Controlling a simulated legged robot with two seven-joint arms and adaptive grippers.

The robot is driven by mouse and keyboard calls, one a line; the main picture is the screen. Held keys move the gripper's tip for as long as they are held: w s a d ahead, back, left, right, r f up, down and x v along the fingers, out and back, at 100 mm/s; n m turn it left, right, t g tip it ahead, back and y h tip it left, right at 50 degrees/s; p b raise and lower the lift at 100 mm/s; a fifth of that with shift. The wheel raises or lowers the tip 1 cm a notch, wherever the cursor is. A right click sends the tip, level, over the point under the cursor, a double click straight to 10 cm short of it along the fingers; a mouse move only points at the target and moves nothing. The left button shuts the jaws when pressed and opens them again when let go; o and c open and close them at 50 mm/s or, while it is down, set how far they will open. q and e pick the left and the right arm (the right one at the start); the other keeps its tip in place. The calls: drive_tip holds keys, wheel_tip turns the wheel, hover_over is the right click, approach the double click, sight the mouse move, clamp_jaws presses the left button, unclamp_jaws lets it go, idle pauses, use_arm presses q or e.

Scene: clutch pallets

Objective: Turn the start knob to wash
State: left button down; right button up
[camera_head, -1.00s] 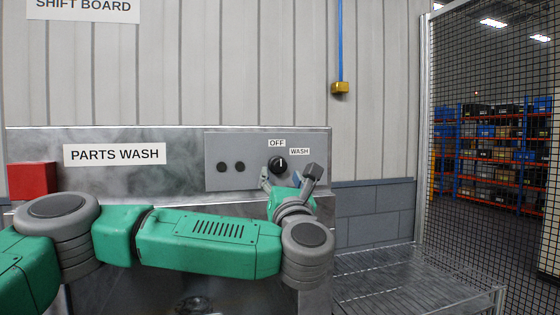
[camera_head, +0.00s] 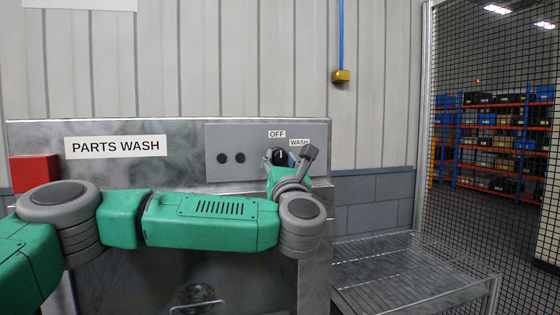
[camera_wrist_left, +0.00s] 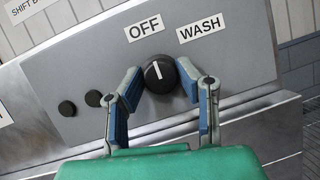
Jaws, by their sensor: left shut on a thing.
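The black start knob (camera_wrist_left: 159,74) sits on the grey control panel (camera_wrist_left: 230,40), under the OFF label (camera_wrist_left: 145,28) and the WASH label (camera_wrist_left: 200,31). Its white pointer line is aimed at OFF. My left gripper (camera_wrist_left: 160,82) has its two blue-padded fingers on either side of the knob and is shut on it. In the head view the knob (camera_head: 281,155) is partly covered by the left gripper (camera_head: 287,158). My right gripper is in neither view.
Two small black buttons (camera_head: 231,158) are on the panel left of the knob. A red box (camera_head: 33,173) is at the washer's left end. A wire shelf (camera_head: 400,270) and a mesh fence (camera_head: 490,130) stand to the right.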

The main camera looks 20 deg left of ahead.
use_arm(q)
drive_tip(key=shift+m, duration=0.4)
drive_tip(key=m+h+b, duration=0.1)
drive_tip(key=m+h, duration=0.1)
drive_tip(key=shift+m, duration=0.3)
drive_tip(key=m+h, duration=0.1)
drive_tip(key=m, duration=0.2)
drive_tip(key=shift+a+r+m+h, duration=0.1)
drive_tip(key=shift+m+h, duration=0.2)
drive_tip(key=m, duration=0.2)
drive_tip(key=m+h+p, duration=0.1)
drive_tip(key=m, duration=0.1)
drive_tip(key=shift+r+g+h, duration=0.15)
drive_tip(key=shift+g+h, duration=0.15)
drive_tip(key=shift+m+g+h+p, duration=0.5)
drive_tip(key=shift+m+p, duration=0.7)
drive_tip(key=shift+m, duration=0.7)
drive_tip(key=shift+f, duration=0.2)
drive_tip(key=c, duration=1.2)
unclamp_jaws()
drive_tip(key=shift+w+f, duration=0.1)
drive_tip(key=shift+w, duration=0.2)
